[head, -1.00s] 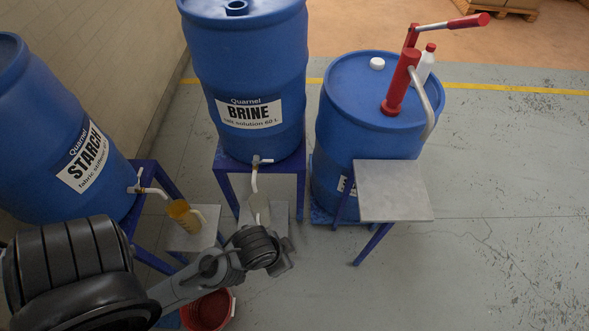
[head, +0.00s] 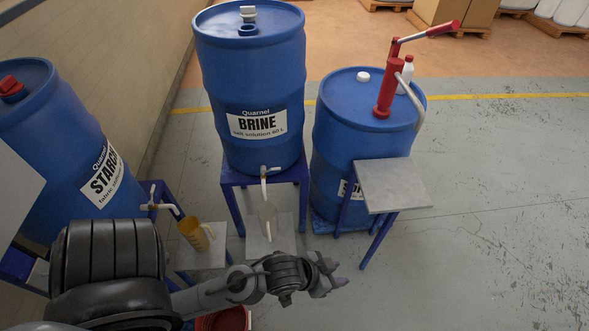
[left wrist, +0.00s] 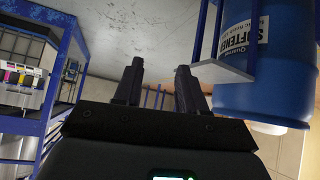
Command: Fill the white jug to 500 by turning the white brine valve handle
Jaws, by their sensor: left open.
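The blue BRINE drum (head: 250,85) stands on a blue frame. At its foot is a tap with a small white valve handle (head: 274,169), which points right, and a white spout hanging down. Below the spout a pale, translucent white jug (head: 267,213) stands on a grey plate (head: 258,247). Its marks and fill level are too small to read. My left gripper (head: 332,274) is open and empty, in front and to the right of the jug, apart from jug and handle. Its spread fingers show in the left wrist view (left wrist: 160,88). My right gripper is not seen.
The STARCH drum (head: 70,150) stands left, with a yellow jug (head: 188,237) below its tap. Right is a softener drum (head: 335,150) with a red pump (head: 388,90) and a grey-topped stand (head: 385,187). A red bucket (head: 225,318) is at the bottom. The floor at right is clear.

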